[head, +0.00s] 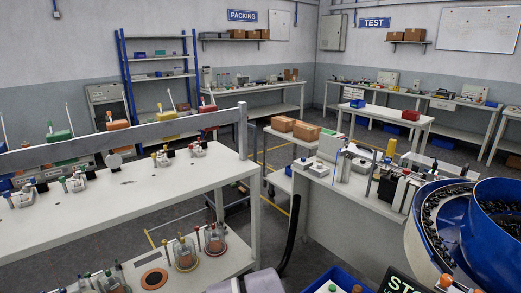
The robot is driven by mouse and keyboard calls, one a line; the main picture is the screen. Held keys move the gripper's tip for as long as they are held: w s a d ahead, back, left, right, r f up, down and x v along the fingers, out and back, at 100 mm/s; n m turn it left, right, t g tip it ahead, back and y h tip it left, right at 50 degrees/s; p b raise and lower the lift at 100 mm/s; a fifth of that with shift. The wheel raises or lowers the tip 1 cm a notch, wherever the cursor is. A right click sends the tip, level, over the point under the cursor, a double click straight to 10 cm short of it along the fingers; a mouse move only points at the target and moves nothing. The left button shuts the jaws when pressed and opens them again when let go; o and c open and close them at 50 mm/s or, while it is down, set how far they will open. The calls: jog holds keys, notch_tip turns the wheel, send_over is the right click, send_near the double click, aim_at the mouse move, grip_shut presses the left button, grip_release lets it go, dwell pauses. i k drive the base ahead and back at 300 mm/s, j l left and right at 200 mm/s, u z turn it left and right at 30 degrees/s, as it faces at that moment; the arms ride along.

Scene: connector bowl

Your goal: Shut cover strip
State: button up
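I cannot pick out the cover strip with certainty. A long grey bar (120,137) runs above the white bench at left, fixed to an upright post at its right end. I cannot tell whether it is the strip. A blue bowl (497,220) with a ring of dark small parts stands at the right edge, partly cut off by the frame. My gripper is not in view.
The white bench (130,205) at left holds several small fixtures, with more on its lower shelf. A crowded workbench (345,190) stands right of centre. A blue bin (335,281) and a STOP sign (398,282) sit at the bottom. Dark floor shows between benches.

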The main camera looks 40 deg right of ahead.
aim_at(364, 152)
jog(key=u, duration=7.65)
jog(key=k+j+u, duration=0.1)
jog(key=u, duration=0.3)
jog(key=j+u, duration=0.1)
jog(key=u, duration=0.3)
jog(key=k+j+u, duration=0.1)
jog(key=u, duration=0.35)
jog(key=j+u, duration=0.15)
jog(key=u, duration=0.25)
jog(key=j+u, duration=0.15)
jog(key=u, duration=0.25)
jog(key=i+j+z, duration=0.1)
jog(key=i+j, duration=0.15)
jog(key=i+j+z, duration=0.1)
jog(key=i+j, duration=0.2)
jog(key=i+j+z, duration=0.1)
jog(key=i+j, duration=0.15)
jog(key=i+j+z, duration=0.1)
jog(key=i+j, duration=0.15)
jog(key=j, duration=0.15)
jog(key=i+j+z, duration=0.1)
jog(key=j, duration=0.25)
jog(key=i+j+z, duration=0.1)
jog(key=i+j, duration=0.25)
jog(key=i+j+z, duration=0.1)
jog(key=j, duration=0.3)
jog(key=i+j+z, duration=0.1)
jog(key=i+j, duration=0.2)
jog(key=i+j+z, duration=0.15)
jog(key=i+j, duration=0.2)
